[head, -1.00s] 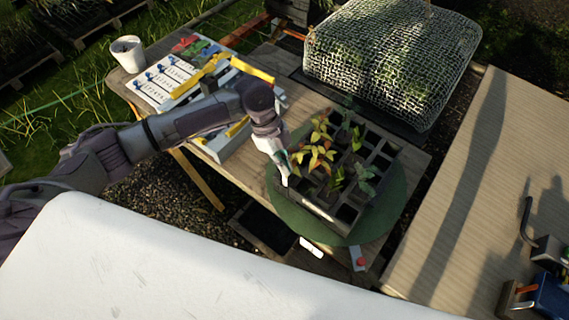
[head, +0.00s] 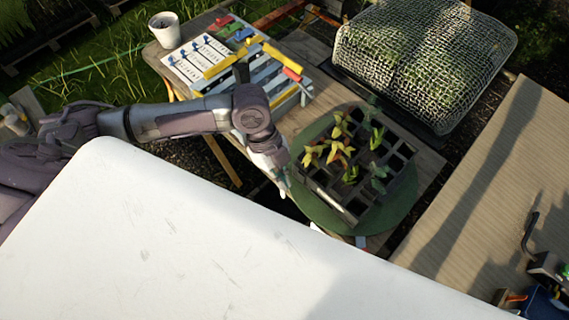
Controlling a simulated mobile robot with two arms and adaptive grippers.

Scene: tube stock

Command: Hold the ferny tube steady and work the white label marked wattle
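A dark tube tray (head: 352,217) stands on a round green mat (head: 320,213) on the wooden table. Several seedlings grow in it, some yellow-leaved and some green; I cannot tell which tube is the ferny one. White labels with blue clips lie on a board (head: 178,67) at the table's far left; their lettering is too small to read. My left gripper (head: 283,186) points down just left of the tray, over the mat's left edge, apart from the seedlings. Its fingers are too small to tell open from shut. My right gripper is not in view.
A white pot (head: 164,29) stands at the table's far left corner. A mesh-covered crate (head: 425,60) is behind the tray. A ridged wooden bench (head: 480,190) lies to the right, with a blue item (head: 540,303) at its lower end. A white surface (head: 180,240) fills the foreground.

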